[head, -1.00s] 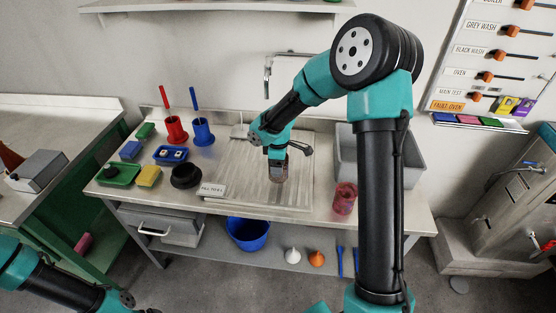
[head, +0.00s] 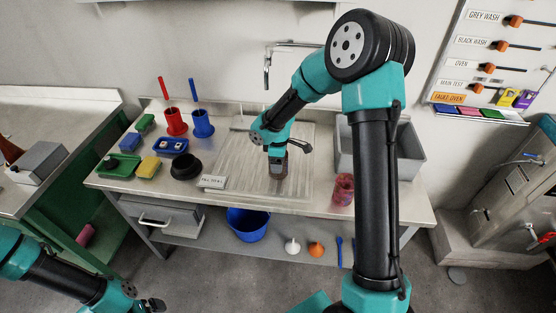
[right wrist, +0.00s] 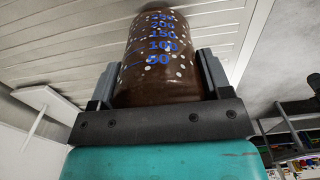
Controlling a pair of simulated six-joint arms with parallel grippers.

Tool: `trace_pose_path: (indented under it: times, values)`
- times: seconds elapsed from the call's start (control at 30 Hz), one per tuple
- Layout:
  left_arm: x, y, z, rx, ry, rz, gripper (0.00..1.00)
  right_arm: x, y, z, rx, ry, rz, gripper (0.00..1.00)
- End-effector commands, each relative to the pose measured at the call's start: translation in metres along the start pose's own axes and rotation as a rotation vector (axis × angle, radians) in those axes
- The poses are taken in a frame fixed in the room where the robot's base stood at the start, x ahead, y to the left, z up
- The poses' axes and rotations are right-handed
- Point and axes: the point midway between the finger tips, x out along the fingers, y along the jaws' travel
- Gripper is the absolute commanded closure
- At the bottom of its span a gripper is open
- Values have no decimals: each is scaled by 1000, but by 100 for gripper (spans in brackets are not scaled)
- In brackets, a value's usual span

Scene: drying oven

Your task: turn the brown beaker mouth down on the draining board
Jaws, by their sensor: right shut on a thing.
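The brown beaker (head: 278,167) is in my right gripper (head: 278,152), over the right part of the ribbed draining board (head: 240,158). In the right wrist view the beaker (right wrist: 160,72) sits between both fingers, with white spots and blue volume marks. Its low marks are nearest my palm and its high marks point away toward the board, so its mouth end faces down. The rim itself is hidden. I cannot tell whether it touches the board. My left gripper (head: 154,305) is at the bottom edge of the head view, away from the bench; its opening is unclear.
A white label sign (head: 212,182) stands at the board's front left, beside a black round bowl (head: 186,167). A reddish jar (head: 343,189) stands to the right, before the grey sink (head: 412,160). A tap (head: 267,75) is behind. Red and blue holders (head: 202,126) stand left.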

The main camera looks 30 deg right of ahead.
Motion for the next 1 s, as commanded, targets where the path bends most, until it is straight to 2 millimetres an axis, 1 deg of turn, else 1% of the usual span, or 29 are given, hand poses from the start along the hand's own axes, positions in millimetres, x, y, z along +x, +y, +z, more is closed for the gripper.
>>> trace_pose_path:
  times: [0.5, 0.53, 0.8, 0.83, 1.0]
  values:
    - [0, 0, 0, 0, 0, 0, 0, 6, 0, 0, 0, 0, 0, 51]
    - [0, 0, 0, 0, 0, 0, 0, 6, 0, 0, 0, 0, 0, 28]
    - [0, 0, 0, 0, 0, 0, 0, 6, 0, 0, 0, 0, 0, 2]
    - [0, 0, 0, 0, 0, 0, 0, 6, 0, 0, 0, 0, 0, 0]
    - [0, 0, 0, 0, 0, 0, 0, 6, 0, 0, 0, 0, 0, 0]
